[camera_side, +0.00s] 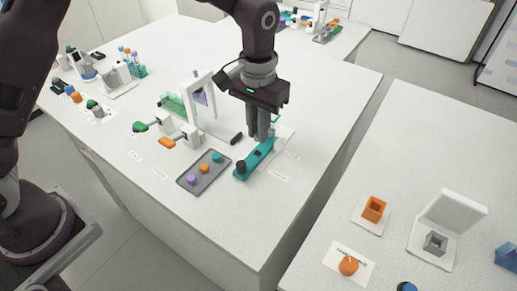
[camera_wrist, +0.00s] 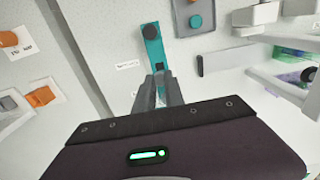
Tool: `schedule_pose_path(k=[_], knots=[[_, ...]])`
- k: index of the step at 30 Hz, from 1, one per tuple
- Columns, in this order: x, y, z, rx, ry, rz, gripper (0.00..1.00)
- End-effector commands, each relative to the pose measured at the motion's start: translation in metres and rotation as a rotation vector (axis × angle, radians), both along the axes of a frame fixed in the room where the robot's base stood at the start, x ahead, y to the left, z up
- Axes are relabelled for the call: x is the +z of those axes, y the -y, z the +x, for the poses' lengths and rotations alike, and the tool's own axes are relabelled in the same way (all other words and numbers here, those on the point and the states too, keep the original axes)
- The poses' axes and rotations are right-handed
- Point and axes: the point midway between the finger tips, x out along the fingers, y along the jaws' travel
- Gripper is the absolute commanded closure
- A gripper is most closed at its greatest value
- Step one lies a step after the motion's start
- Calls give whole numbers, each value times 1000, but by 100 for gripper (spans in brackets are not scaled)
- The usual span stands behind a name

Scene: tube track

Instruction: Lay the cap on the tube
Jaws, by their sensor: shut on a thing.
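A grey tray (camera_side: 188,185) holds three small round pieces that look like caps: purple (camera_side: 192,180), orange (camera_side: 204,168) and teal (camera_side: 217,157). It shows partly at the top of the wrist view (camera_wrist: 178,14). Right of it lies a teal bar (camera_side: 262,150) with a black knob (camera_side: 240,167) at its near end. My gripper (camera_side: 262,136) points down at the bar's far end, its fingers close together. In the wrist view the bar (camera_wrist: 154,50) runs up from the fingers, with teal between them. The fingers hide the gripped part. I cannot tell which piece is the tube.
A white frame (camera_side: 205,97) and white blocks with green and orange parts (camera_side: 168,142) stand behind and left. Colored tubes (camera_side: 134,66) stand farther back.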

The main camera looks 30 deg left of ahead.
Motion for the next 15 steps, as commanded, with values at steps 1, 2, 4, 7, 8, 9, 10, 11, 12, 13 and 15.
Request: schedule_pose_path(k=[1,2,4,7,8,9,10,11,12,13,15], knots=[[4,0,0,0,2,-1,100],[7,0,1,0,3,-1,100],[10,0,0,0,2,-1,100],[11,0,0,0,1,0,100],[11,0,0,0,1,0,100],[11,0,0,0,1,0,100],[11,0,0,0,1,0,100],[11,0,0,0,1,0,100],[11,0,0,0,1,-1,100],[13,0,0,0,2,-1,100],[26,0,1,0,4,-2,100]])
